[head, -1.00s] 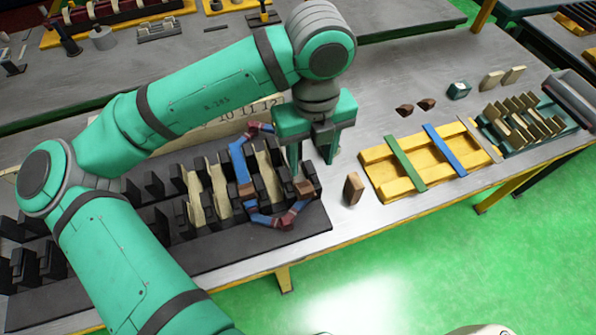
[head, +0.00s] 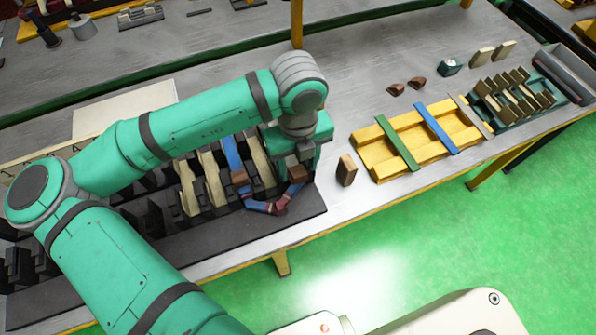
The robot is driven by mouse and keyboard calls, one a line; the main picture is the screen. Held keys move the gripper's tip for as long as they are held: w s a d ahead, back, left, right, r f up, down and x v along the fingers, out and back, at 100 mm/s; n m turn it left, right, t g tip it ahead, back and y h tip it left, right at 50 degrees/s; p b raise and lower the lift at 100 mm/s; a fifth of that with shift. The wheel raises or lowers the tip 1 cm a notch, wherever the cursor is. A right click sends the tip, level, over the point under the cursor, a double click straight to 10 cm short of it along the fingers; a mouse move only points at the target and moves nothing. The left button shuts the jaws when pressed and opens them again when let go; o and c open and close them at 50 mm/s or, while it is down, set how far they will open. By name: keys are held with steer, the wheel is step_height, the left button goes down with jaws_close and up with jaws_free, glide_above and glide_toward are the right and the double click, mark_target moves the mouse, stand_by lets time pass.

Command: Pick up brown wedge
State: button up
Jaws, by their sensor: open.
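Several brown pieces are in view. Two small dark brown wedge-shaped pieces (head: 407,86) lie on the table behind the yellow tray. A brown upright block (head: 346,170) stands at the right end of the black fixture (head: 250,233). Another brown piece (head: 297,173) sits at the right end of the fixture, by a blue and red-brown coil (head: 262,207). My gripper (head: 299,165) is open and down over this end piece. Its fingers appear to stand around or beside the piece; the exact contact is hidden.
A yellow tray (head: 370,159) with a green and a blue strip across it lies right of the fixture. A teal rack (head: 505,122) with several upright tan plates stands further right.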

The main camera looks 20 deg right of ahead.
steer(key=shift+f, duration=0.2)
steer(key=c, duration=1.1)
steer(key=shift+c, duration=0.2)
steer(key=shift+w+r, duration=0.1)
